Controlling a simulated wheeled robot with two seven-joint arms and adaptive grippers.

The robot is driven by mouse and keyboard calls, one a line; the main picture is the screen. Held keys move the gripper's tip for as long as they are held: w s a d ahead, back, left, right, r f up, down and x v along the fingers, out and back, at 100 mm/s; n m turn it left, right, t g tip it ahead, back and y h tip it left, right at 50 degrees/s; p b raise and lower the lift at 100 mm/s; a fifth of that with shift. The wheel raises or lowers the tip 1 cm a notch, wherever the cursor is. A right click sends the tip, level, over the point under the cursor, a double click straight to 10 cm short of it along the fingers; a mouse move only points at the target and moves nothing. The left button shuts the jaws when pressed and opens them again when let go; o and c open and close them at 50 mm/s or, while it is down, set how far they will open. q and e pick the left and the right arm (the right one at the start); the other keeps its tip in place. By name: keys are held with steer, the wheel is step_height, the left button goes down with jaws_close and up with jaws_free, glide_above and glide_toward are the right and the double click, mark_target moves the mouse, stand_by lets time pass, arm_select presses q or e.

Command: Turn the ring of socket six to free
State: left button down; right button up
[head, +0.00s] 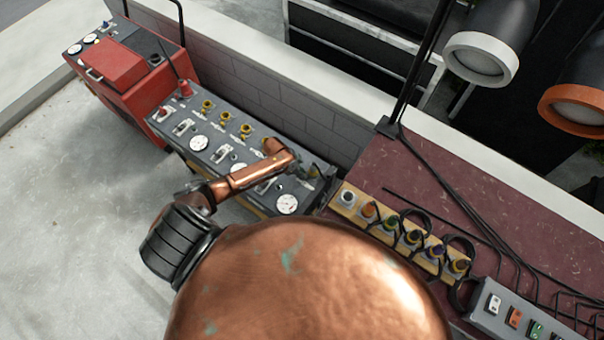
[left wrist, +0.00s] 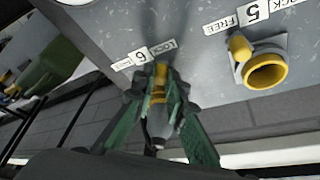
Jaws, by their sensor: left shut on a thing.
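My left gripper (head: 312,172) is at the right end of the grey control panel (head: 222,158). In the left wrist view its green fingers (left wrist: 160,112) are shut on the ring of socket six (left wrist: 160,76). A yellow part of the ring shows between the fingers, on the side near the LOCK label (left wrist: 163,47). The FREE label (left wrist: 122,64) is to the left, past the number 6. A grey, pointed body shows between the fingers; the rest of the socket is hidden. My right gripper is not in view.
Socket five (left wrist: 266,70), with a yellow ring and tab, is to the right in the left wrist view. A board of coloured connectors (head: 390,222) with black cables lies right of the panel. A red cabinet (head: 125,75) stands at the far left. A low block wall (head: 270,100) runs behind.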

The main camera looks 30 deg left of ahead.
arm_select(q)
steer(key=shift+s+d+r+n+p, duration=0.2)
steer(key=shift+n+p, duration=0.3)
steer(key=shift+p, duration=0.2)
steer(key=n+p, duration=0.1)
steer(key=d+n+p, duration=0.1)
steer(key=p, duration=0.1)
steer(key=d+n+t+y+p, duration=0.1)
steer(key=shift+s+n+p, duration=0.25)
steer(key=shift+n+p, duration=0.15)
steer(key=shift+d+n+y+p, duration=0.25)
steer(key=shift+n+y+p, duration=0.05)
steer(key=shift+n+p, duration=0.1)
steer(key=shift+d+f+n+t+y+p, duration=0.1)
steer(key=shift+d+n+t+y+p, duration=0.4)
steer(key=shift+n, duration=0.7)
steer(key=shift+w+d+n+y+p, duration=0.2)
steer(key=shift+d+n+y+p, duration=0.2)
steer(key=shift+n, duration=0.7)
steer(key=shift+d, duration=0.1)
steer(key=c, duration=1.9)
jaws_free()
steer(key=shift+f, duration=0.1)
steer(key=shift+c, duration=0.2)
